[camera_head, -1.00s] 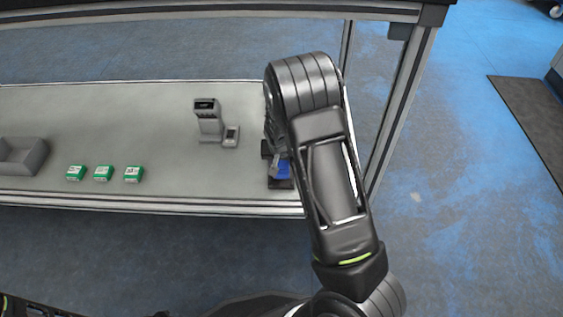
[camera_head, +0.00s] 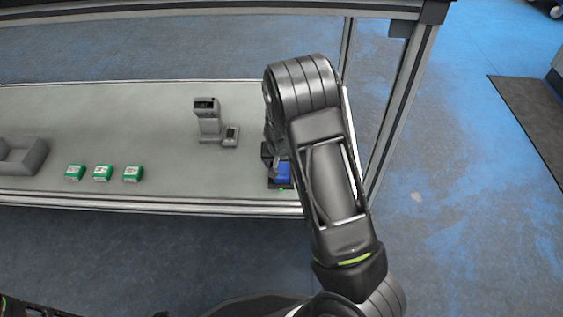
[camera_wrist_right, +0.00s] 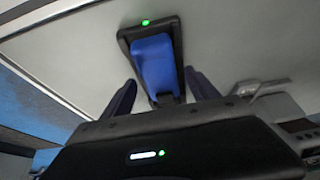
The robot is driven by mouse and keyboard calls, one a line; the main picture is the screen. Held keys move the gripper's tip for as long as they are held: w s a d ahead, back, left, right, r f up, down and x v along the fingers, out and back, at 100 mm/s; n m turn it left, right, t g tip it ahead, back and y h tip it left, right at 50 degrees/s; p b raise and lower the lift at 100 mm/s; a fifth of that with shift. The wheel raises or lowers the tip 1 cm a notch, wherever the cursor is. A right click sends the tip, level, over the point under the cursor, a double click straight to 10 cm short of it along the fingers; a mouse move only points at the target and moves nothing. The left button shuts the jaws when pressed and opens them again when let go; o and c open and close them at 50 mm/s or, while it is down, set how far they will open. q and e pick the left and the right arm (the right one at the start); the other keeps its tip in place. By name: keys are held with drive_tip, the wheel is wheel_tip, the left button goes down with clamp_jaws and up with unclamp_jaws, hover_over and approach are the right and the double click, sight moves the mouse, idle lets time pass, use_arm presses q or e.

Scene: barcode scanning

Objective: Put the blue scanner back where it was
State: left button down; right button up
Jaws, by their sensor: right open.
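The blue scanner (camera_head: 283,173) sits in a black cradle (camera_head: 284,187) near the table's front right edge. A small green light shows on the cradle. In the right wrist view the scanner (camera_wrist_right: 154,66) lies within the frame of the cradle (camera_wrist_right: 125,36). My right gripper (camera_wrist_right: 161,90) is open, one finger on each side of the scanner's near end, with gaps visible. In the head view my right gripper (camera_head: 271,157) is partly hidden behind my arm. My left gripper is out of view; only a bit of dark arm shows at bottom left.
A grey scanning stand (camera_head: 208,121) with a small terminal (camera_head: 231,136) stands left of my right arm. Several green-and-white boxes (camera_head: 102,172) line the table's front. A grey bin (camera_head: 22,157) is at far left. A frame post (camera_head: 397,115) rises at the right.

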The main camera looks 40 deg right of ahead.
drive_tip(key=shift+r+p, duration=0.45)
drive_tip(key=shift+r, duration=0.15)
drive_tip(key=p+v, duration=0.6)
drive_tip(key=v, duration=0.6)
drive_tip(key=s+a+f+n+g+y, duration=0.1)
drive_tip(key=s+a+f+n+y, duration=0.1)
drive_tip(key=s+a+f, duration=0.5)
drive_tip(key=s+a+f+n+g+y, duration=0.15)
drive_tip(key=s+a+f, duration=0.25)
drive_tip(key=a+f, duration=0.45)
drive_tip(key=s+a+n+y, duration=0.1)
drive_tip(key=s+a, duration=0.3)
drive_tip(key=a, duration=0.3)
drive_tip(key=s+a+f+y, duration=0.1)
drive_tip(key=s+a+y, duration=0.1)
drive_tip(key=s+a, duration=0.3)
drive_tip(key=shift+a+n, duration=0.35)
drive_tip(key=shift+a, duration=0.5)
